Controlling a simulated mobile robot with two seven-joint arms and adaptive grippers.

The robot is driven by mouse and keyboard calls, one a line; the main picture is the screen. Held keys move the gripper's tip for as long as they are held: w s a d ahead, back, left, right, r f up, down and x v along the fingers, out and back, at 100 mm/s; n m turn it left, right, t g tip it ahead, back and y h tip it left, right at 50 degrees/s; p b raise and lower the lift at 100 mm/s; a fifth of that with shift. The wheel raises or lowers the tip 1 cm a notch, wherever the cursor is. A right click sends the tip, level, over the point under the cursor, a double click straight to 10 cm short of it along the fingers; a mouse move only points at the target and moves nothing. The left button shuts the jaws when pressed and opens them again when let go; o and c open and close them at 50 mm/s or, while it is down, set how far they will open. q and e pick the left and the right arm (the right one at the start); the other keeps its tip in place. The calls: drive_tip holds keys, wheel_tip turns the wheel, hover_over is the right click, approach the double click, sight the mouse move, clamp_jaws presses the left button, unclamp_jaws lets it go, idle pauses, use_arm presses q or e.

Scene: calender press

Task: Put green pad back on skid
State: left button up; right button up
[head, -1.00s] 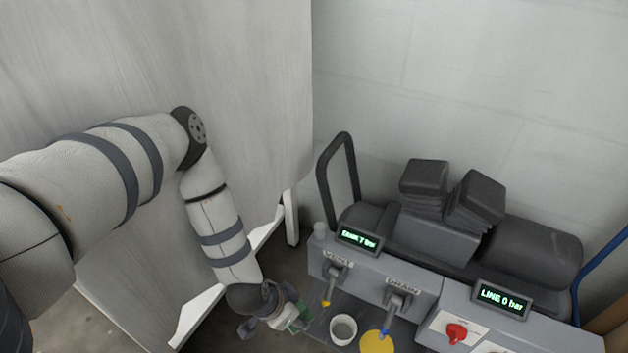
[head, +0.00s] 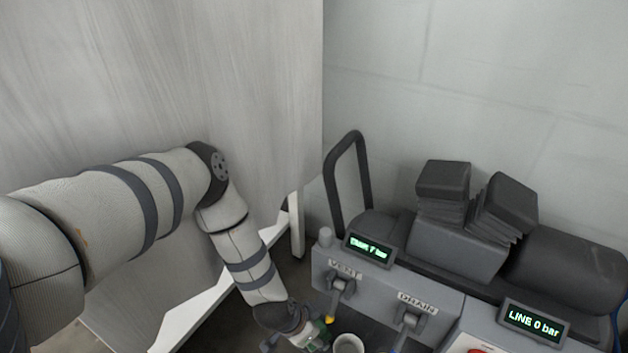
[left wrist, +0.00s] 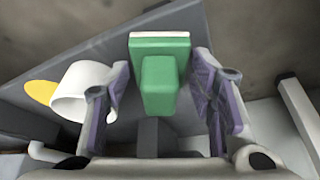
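The green pad (left wrist: 160,80) is a green block with a narrower green grip and a white layer along its far edge. In the left wrist view it lies between the two fingers of my left gripper (left wrist: 161,70). The fingers are spread, with a visible gap on each side of the grip. The grey skid deck (left wrist: 112,62) shows behind and left of the pad; I cannot tell whether the pad rests on it. In the head view my left gripper (head: 306,341) is cut by the bottom edge, with a little green beside it. My right gripper is not in view.
A white cup (left wrist: 82,92) stands close left of the fingers, beside a yellow disc (left wrist: 40,92). The skid's VENT valve (head: 341,287) and DRAIN valve (head: 411,322) are right of my left gripper. A black hoop handle (head: 347,180) and a large pale panel (head: 170,90) stand nearby.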

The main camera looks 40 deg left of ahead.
use_arm(q)
drive_tip(key=d+p+v, duration=0.1)
drive_tip(key=p+v, duration=0.5)
drive_tip(key=v, duration=0.6)
drive_tip(key=s+d+f+g+h, duration=0.1)
drive_tip(key=s+d+g, duration=0.25)
drive_tip(key=s, duration=0.85)
drive_tip(key=s+d+g, duration=0.2)
drive_tip(key=s+d, duration=0.2)
drive_tip(key=s, duration=0.7)
drive_tip(key=s+a+r+n+g+y, duration=0.1)
drive_tip(key=s+r+g, duration=0.2)
drive_tip(key=s, duration=1)
drive_tip(key=s+a+r+n+g, duration=0.1)
drive_tip(key=s+r+g, duration=0.3)
drive_tip(key=s+r, duration=0.6)
drive_tip(key=s, duration=0.3)
drive_tip(key=shift+a+y+p, duration=0.25)
drive_tip(key=shift+y+p, duration=0.05)
drive_tip(key=shift+y, duration=0.1)
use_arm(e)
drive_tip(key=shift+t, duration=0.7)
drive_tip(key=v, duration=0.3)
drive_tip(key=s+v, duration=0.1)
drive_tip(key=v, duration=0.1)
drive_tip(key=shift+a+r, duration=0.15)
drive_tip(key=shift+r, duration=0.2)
